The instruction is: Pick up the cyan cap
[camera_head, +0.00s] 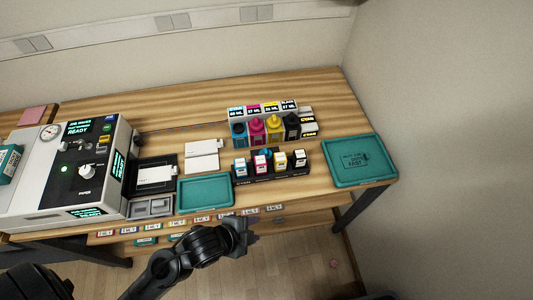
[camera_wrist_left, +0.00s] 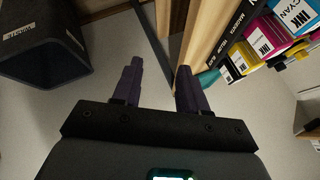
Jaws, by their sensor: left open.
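A small cyan piece that looks like the cyan cap (camera_head: 265,153) sits among the cartridges in the black rack, partly hidden by their tops. The cyan ink bottle (camera_head: 239,134) stands behind it, leftmost in a row with magenta, yellow and black bottles. My left gripper (camera_head: 250,230) is in front of the table's front edge, below and apart from the cap. In the left wrist view its two dark fingers (camera_wrist_left: 159,88) are spread with nothing between them. A teal edge shows past the right finger; I cannot tell what it belongs to. My right gripper is not in view.
A teal tray (camera_head: 206,192) lies left of the cartridge rack (camera_head: 270,176), and another teal tray (camera_head: 359,160) lies right. The press machine (camera_head: 75,165) stands far left. A dark bin (camera_wrist_left: 42,45) shows in the left wrist view. The table's back strip is clear.

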